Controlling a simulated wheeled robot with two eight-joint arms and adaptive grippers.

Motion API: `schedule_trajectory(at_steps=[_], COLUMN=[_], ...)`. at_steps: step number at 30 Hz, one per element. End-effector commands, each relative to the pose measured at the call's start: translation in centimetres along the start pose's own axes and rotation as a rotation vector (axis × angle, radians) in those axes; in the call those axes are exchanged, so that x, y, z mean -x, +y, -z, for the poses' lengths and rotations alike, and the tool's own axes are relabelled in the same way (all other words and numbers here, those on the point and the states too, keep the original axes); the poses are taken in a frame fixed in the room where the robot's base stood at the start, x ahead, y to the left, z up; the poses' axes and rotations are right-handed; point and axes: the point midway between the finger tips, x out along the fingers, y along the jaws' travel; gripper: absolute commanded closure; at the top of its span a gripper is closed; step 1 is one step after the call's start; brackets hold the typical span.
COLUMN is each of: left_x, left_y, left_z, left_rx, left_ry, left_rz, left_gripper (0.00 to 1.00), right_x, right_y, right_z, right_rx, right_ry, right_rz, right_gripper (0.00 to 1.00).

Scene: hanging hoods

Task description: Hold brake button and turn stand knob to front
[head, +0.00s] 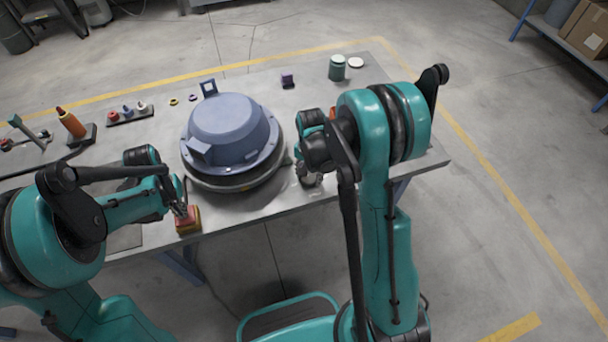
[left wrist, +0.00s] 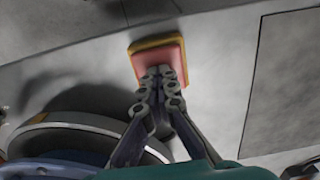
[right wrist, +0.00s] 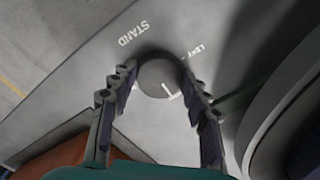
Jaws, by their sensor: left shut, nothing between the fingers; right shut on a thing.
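The brake button (head: 188,218) is a red block on a yellow base at the table's front edge. It also shows in the left wrist view (left wrist: 160,52). My left gripper (head: 183,212) is shut with nothing between its fingers. Its tips lie over the button's red top in the left wrist view (left wrist: 163,78) and seem to touch it. The stand knob (right wrist: 160,76) is a round grey knob beside the white word STAND on the table. My right gripper (right wrist: 157,88) is shut on it, one finger on each side. In the head view the right gripper (head: 310,178) mostly hides the knob.
A blue-grey domed hood (head: 230,128) on a round dark base stands between my arms. An orange-handled tool (head: 71,123) is at the left.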

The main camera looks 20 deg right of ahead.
Motion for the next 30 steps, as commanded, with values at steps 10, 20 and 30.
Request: schedule_trajectory(at_steps=[10, 20, 30], left_x=[-0.1, -0.1, -0.1], left_y=[0.0, 0.0, 0.0], left_z=[0.0, 0.0, 0.0], left_rx=[0.000, 0.000, 0.000], left_ry=[0.000, 0.000, 0.000], left_rz=[0.001, 0.000, 0.000], left_gripper=[1.00, 1.00, 1.00], right_x=[0.0, 2.7, 9.8], right_y=[0.0, 0.1, 0.1], right_z=[0.0, 0.0, 0.0], right_rx=[0.000, 0.000, 0.000], right_ry=[0.001, 0.001, 0.001], right_rz=[-0.001, 0.000, -0.001], right_gripper=[0.32, 0.32, 0.32])
